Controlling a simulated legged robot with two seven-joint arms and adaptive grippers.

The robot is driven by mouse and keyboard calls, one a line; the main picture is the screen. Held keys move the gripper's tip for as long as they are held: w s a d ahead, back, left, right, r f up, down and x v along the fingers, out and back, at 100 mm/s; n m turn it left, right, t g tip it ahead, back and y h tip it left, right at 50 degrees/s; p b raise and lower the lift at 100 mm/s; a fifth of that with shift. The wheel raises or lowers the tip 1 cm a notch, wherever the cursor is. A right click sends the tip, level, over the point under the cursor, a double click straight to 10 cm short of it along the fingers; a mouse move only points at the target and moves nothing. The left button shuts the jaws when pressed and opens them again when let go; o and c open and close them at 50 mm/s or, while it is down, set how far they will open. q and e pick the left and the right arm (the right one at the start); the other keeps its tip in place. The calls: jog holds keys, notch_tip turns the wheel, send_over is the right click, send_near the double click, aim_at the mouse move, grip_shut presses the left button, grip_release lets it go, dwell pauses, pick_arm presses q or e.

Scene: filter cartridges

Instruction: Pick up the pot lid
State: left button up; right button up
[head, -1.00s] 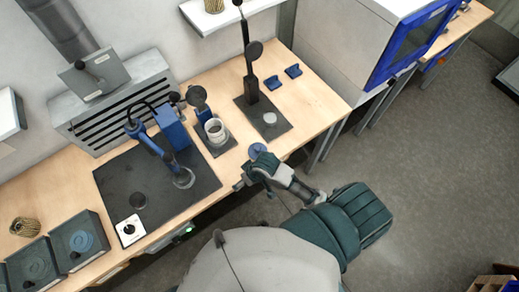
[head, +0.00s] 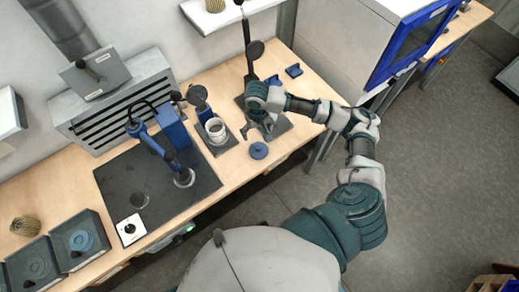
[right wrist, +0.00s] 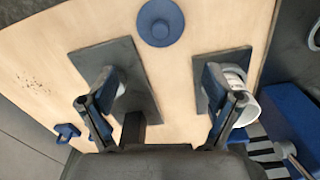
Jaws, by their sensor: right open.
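The pot lid, a round blue disc with a small central knob (head: 259,151), lies flat on the wooden bench near its front edge. It shows at the top of the right wrist view (right wrist: 160,21). My right gripper (head: 257,130) is over the bench beside the lid, on its far side, at the dark mat with the tall stand. In the right wrist view its two fingers (right wrist: 160,95) are spread wide with nothing between them; the lid is apart from them. A white pot (head: 216,131) stands on a small dark mat left of the lid. My left gripper is not in view.
The tall dark stand (head: 246,45) rises behind my right gripper. Two blue brackets (head: 293,70) lie to its right. A blue device (head: 171,127) on a large dark mat stands left of the pot. Bare wood surrounds the lid.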

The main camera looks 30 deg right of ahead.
aim_at(257, 146)
jog(key=f, duration=0.6)
jog(key=shift+a+f, duration=0.15)
jog(key=shift+a, duration=0.25)
jog(key=f, duration=0.2)
jog(key=d+f, duration=0.1)
jog(key=f, duration=0.2)
jog(key=shift+s+d+f, duration=0.1)
jog(key=shift+f, duration=0.3)
jog(key=shift+a, duration=0.35)
jog(key=shift+c, duration=0.2)
jog(key=c, duration=0.6)
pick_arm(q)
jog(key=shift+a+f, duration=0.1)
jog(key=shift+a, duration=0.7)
pick_arm(e)
jog(key=shift+s, duration=0.1)
jog(key=shift+c, duration=0.3)
